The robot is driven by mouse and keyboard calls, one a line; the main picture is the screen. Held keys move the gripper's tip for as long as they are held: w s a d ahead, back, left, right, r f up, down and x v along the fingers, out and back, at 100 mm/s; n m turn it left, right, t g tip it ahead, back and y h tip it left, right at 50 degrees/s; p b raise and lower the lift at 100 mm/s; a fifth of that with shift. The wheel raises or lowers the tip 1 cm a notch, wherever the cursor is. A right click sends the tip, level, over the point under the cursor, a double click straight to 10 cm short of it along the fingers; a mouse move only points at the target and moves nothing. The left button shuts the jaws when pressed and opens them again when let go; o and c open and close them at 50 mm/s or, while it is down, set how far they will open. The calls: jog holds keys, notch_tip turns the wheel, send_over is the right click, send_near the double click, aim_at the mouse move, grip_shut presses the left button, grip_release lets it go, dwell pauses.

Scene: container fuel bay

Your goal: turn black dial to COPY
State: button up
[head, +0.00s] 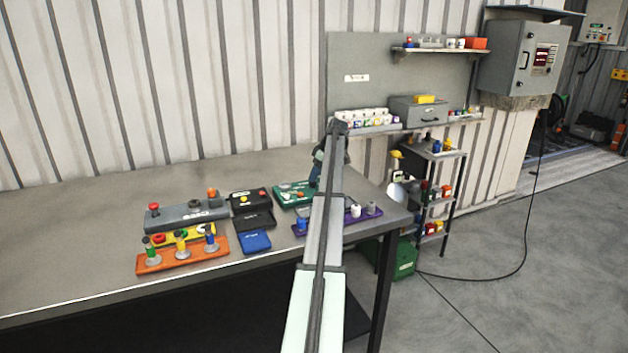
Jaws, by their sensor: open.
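A dark round knob (194,203), which looks like the black dial, sits on top of a long grey panel (185,219) at the back left of the bench group. It stands between a red button (154,208) and an orange knob (212,194). Its pointer and any COPY mark are too small to read. My arm reaches up from the bottom centre, to the right of this panel, and bends down near the green panel. My gripper's fingers are hidden behind my arm, so I see no contact with the dial.
An orange base (182,257) with several upright handles and a yellow panel (183,236) stand in front of the grey one. A black box (248,202), blue box (254,242), green panel (290,196) and purple panel (359,222) lie to the right. The bench's left side is clear.

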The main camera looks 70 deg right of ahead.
jog(key=shift+x, duration=1.7)
grip_shut()
